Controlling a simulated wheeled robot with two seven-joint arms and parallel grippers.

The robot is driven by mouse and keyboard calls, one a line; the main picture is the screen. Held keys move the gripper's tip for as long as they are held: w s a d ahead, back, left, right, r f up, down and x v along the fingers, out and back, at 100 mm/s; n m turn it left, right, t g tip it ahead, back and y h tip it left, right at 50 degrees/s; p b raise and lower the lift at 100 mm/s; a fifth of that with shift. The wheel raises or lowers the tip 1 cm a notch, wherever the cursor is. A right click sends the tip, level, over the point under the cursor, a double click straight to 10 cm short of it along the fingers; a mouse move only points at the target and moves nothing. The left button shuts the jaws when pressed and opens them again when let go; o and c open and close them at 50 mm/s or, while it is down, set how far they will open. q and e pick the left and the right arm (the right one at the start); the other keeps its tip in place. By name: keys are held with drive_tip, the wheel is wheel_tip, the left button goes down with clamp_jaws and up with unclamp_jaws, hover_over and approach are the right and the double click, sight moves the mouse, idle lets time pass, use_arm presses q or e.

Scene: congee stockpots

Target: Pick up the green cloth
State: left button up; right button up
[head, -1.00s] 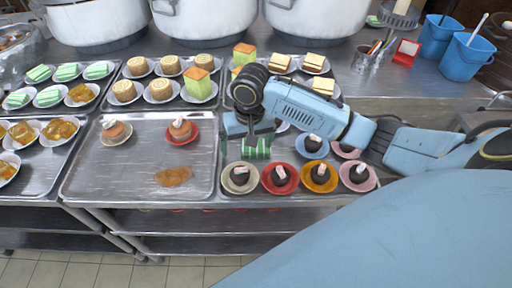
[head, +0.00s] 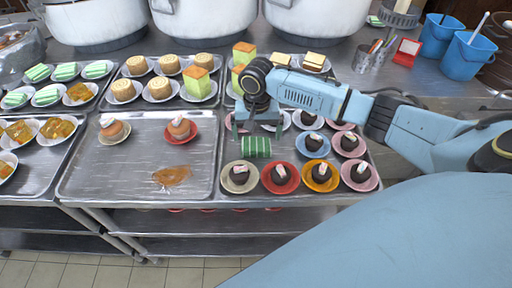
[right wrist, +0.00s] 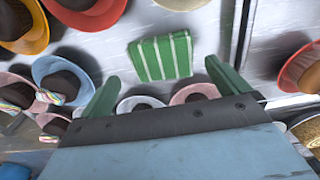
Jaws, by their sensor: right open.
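The green cloth (head: 257,147), folded with pale stripes, lies on the right front metal tray, just behind the front row of cake plates. It also shows in the right wrist view (right wrist: 163,57), ahead of my open fingers. My right gripper (head: 257,126) is open and empty, above and behind the cloth in the head view. In the right wrist view its two green fingers (right wrist: 163,84) stand wide apart, with the cloth beyond their tips and apart from them. My left gripper is not in view.
Plates of dark cakes (head: 281,176) crowd the cloth's front and right sides. The middle front tray (head: 140,180) holds two cakes and a brown smear, with bare room around them. Large pots (head: 205,20) and blue buckets (head: 470,55) stand at the back.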

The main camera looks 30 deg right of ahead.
sight(256, 144)
wheel_tip(256, 144, down, 5)
drive_tip(key=shift+w+a+r+b, duration=0.1)
drive_tip(key=shift+r+b, duration=0.05)
drive_tip(key=shift+b, duration=0.3)
drive_tip(key=c, duration=0.8)
drive_tip(key=shift+r, duration=0.1)
wheel_tip(256, 144, up, 10)
drive_tip(key=p, duration=0.2)
